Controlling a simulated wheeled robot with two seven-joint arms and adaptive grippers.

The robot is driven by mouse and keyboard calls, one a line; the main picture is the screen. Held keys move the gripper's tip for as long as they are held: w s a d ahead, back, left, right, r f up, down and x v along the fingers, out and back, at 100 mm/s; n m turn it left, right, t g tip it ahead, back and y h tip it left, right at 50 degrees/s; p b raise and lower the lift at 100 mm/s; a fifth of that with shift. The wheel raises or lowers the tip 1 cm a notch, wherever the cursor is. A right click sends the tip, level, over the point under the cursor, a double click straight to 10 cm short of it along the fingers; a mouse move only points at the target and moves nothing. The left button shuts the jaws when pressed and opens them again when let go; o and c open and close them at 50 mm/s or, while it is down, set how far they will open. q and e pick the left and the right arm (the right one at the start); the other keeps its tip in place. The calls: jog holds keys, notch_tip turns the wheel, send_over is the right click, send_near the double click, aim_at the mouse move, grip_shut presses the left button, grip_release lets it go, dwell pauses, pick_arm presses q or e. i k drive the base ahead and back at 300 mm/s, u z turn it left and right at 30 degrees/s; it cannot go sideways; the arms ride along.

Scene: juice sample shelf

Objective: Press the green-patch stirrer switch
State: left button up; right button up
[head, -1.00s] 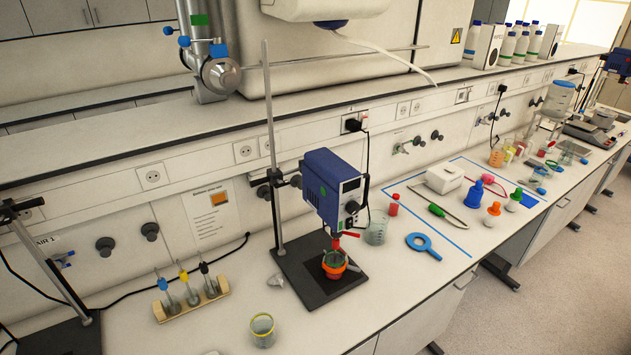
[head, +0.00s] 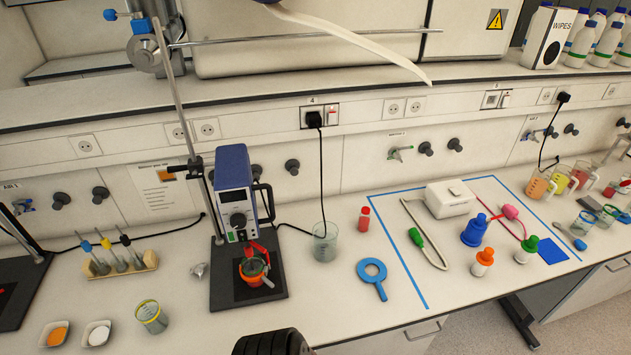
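The blue stirrer (head: 233,168) stands over its black base plate (head: 222,293), clamped to a metal rod. Its front panel has a display, a round knob (head: 238,220) and small marks at the lower edge, with a little green (head: 231,237) at the left. The marks are too small to tell which is the switch. Below it an orange and green vessel (head: 253,270) with a red part sits on the plate. No gripper fingers show in the head view. A dark ribbed part, perhaps of my arm, shows at the bottom edge, apart from the stirrer.
A tube rack (head: 120,268), a glass cup (head: 151,317) and two small dishes lie left. A black cord runs to the wall socket.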

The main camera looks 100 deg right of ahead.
aim_at(243, 237)
jog(key=k, duration=0.7)
jog(key=z, duration=2.3)
jog(key=i, duration=0.5)
jog(key=z, duration=0.1)
